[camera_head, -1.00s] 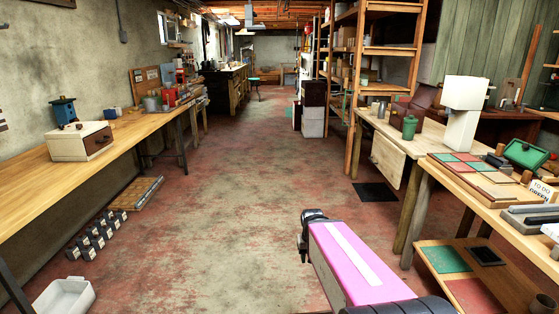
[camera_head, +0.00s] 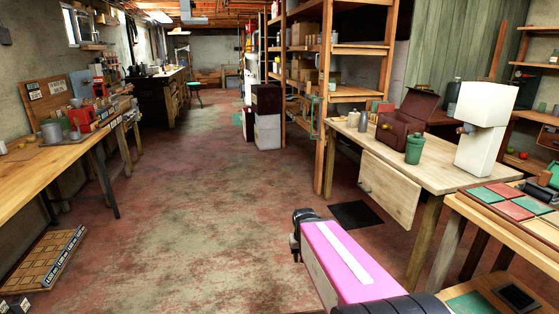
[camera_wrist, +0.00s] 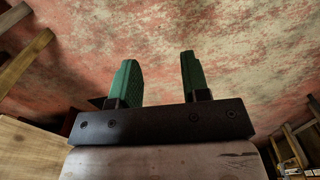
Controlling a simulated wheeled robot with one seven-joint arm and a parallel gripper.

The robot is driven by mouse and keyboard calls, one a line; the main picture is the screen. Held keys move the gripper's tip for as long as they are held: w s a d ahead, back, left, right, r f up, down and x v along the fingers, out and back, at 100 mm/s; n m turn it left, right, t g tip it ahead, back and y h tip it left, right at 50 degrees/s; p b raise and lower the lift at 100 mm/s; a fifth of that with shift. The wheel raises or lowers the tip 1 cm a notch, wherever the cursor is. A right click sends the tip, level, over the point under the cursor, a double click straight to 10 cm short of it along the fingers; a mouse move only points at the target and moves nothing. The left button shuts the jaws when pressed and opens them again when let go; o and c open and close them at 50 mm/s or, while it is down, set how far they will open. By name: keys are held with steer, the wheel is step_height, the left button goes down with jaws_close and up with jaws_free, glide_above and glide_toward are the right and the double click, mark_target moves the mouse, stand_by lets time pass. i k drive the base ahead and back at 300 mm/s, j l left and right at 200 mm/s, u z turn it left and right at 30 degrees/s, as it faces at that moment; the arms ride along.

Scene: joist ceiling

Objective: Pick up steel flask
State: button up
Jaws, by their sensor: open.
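A small grey metal cylinder (camera_head: 363,121), which looks like the steel flask, stands upright near the far left corner of the light wooden table (camera_head: 378,176) in the head view. A shorter, paler cylinder (camera_head: 353,119) stands beside it. My gripper (camera_wrist: 158,60) shows in the wrist view with its two green fingers apart and nothing between them. It is over bare red floor, away from the flask. The flask is not seen in the wrist view. In the head view my pink arm link is low in the middle, and my gripper is not visible there.
A brown leather case (camera_head: 408,116), a green lidded cup (camera_head: 414,148) and a white machine (camera_head: 484,125) share the table. Wooden shelving (camera_head: 328,100) rises behind its left end. The aisle floor (camera_head: 190,220) is clear.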

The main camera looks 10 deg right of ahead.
mark_target(363, 119)
steer(key=i+j+z, duration=0.2)
steer(key=i+z, duration=0.3)
steer(key=i+j+z, duration=0.25)
steer(key=z, duration=0.25)
steer(key=i+j+z, duration=0.25)
steer(key=j+z, duration=0.2)
steer(key=i+j+z, duration=0.2)
steer(key=j+z, duration=0.3)
